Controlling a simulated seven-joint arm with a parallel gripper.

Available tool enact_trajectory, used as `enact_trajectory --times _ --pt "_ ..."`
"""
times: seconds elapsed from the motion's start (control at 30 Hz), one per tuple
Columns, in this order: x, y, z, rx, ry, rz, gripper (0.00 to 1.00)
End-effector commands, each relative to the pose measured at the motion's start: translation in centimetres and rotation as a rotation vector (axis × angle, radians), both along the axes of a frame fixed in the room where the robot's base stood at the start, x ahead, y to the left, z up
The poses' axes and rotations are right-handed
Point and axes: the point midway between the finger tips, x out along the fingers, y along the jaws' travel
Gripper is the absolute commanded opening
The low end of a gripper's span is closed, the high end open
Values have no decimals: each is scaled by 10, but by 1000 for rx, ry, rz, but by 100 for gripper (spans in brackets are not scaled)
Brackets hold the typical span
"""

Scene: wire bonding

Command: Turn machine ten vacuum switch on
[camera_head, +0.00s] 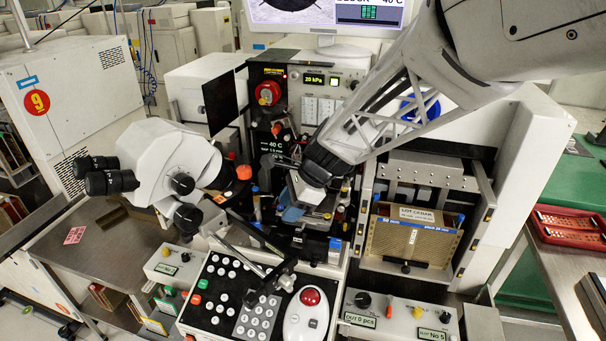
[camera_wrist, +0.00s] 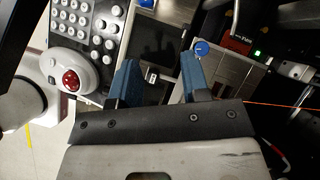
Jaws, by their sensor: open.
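The bonding machine's front panel (camera_head: 330,100) is in the head view, upper middle. It has a small lit green display (camera_head: 314,79) reading 20 kPa, with small controls beside it. I cannot tell which control is the vacuum switch or how it is set. My gripper (camera_wrist: 158,76) is open and empty, with its two blue fingers apart in the wrist view. In the head view my arm hides part of the machine, and the gripper is below the panel, over the work area. A blue round knob (camera_wrist: 201,48) is close to the right finger in the wrist view.
A microscope (camera_head: 165,165) stands left. A keypad console (camera_head: 230,295) and a red-ball trackball (camera_head: 305,315) lie in front. A magazine box (camera_head: 412,238) sits right of my gripper. Cabinet 9 (camera_head: 75,95) stands far left.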

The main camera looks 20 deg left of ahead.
Motion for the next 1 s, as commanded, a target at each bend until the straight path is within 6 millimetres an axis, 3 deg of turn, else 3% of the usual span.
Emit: enact_trajectory --times 0.27,0.57,0.77,1.0 --pt "34 -15 -9 -190 -321 109 43" --pt "70 -13 2 -291 -644 242 43" --pt "90 2 21 -313 -879 360 43" --pt "105 35 48 -284 -1171 552 43"
